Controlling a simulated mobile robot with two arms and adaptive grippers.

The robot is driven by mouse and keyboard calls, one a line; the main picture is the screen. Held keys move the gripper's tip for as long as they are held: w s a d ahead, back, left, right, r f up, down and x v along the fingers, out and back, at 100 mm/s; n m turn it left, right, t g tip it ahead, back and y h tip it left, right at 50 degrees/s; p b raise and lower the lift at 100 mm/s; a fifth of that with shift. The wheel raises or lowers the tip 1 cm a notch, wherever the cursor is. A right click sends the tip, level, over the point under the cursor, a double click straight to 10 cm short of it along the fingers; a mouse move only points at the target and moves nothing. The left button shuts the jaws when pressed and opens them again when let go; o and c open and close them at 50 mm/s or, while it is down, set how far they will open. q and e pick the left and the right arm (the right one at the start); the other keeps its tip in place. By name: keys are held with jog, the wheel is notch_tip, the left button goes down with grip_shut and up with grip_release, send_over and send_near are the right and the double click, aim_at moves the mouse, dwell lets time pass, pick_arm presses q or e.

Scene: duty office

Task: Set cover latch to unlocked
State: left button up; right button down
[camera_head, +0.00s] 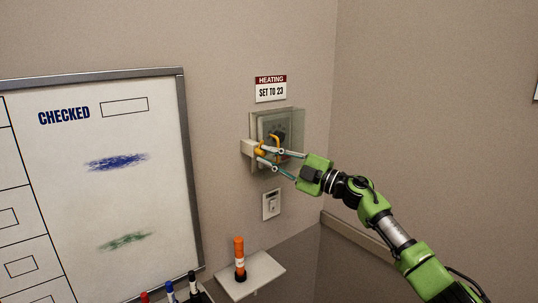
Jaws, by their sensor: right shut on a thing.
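A thermostat box (294,120) with a see-through cover is fixed to the wall under a "HEATING SET TO 23" sign. The cover latch (259,150), with an orange part on a pale block, sits at the box's lower left. My right gripper (264,154) reaches in from the right and is shut on the orange latch part. The fingers partly hide the latch, and I cannot read its locked or unlocked position. My left gripper is not in view.
A whiteboard (150,205) hangs at the left, with several markers below it. A rail (352,234) runs along the right wall.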

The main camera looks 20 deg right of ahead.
jog(key=shift+r+n+g+p, duration=0.15)
jog(key=shift+n+g+p, duration=0.55)
jog(key=shift+n, duration=1)
jog(key=c, duration=2.2)
grip_release()
jog(key=shift+c, duration=0.2)
jog(key=shift+d, duration=0.1)
jog(key=shift+s+d, duration=0.25)
jog(key=r+v, duration=0.1)
jog(key=v, duration=1)
jog(key=shift+f, duration=0.45)
jog(key=shift+s, duration=0.1)
